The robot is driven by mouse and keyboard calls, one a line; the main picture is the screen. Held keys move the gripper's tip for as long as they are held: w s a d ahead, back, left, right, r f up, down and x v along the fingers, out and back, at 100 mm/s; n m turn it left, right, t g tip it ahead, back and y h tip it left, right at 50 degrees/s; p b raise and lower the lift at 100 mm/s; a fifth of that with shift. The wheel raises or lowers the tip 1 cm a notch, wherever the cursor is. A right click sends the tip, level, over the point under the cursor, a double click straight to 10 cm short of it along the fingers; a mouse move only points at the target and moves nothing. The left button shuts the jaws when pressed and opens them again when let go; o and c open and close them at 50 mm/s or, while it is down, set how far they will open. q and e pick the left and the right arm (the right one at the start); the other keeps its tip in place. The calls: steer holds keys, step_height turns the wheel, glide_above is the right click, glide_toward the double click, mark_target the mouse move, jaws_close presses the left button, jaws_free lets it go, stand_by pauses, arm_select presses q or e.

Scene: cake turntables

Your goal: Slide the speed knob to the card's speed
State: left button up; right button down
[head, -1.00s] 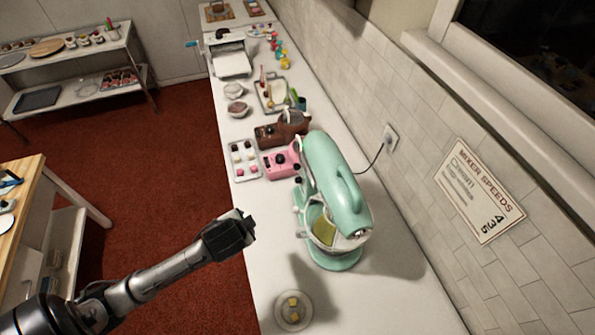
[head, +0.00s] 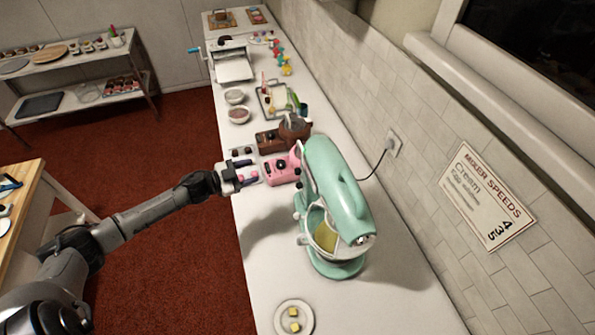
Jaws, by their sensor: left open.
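The mint-green stand mixer (head: 345,195) stands on the counter with a bowl (head: 318,232) holding something yellow. Small dark knobs show on its left side, near its head; I cannot tell which one is the speed knob or its setting. The card (head: 484,196), headed "MIXER SPEEDS", is on the tiled wall at right. "Cream" is its largest line, above smaller lines too small to read; digits 4, 3, 5 run down its right side. My left gripper (head: 246,174) is open over the counter's left edge, left of the mixer and apart from it. My right gripper is not in view.
A pink device (head: 281,171) and a brown machine (head: 270,142) stand just behind the gripper and mixer. A tray of small sweets is partly hidden by my gripper. A plate (head: 293,326) with yellow cubes is in front. A cord runs to the wall outlet (head: 393,142).

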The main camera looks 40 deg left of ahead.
mark_target(297, 171)
arm_select(q)
steer(key=s+d+r+g+h, duration=0.1)
steer(key=s+d+r+h, duration=0.1)
steer(key=d+h, duration=0.2)
steer(key=shift+p+x, duration=1.5)
steer(key=shift+x, duration=5.4)
steer(key=shift+s+f, duration=0.1)
steer(key=shift+s, duration=0.05)
jaws_close()
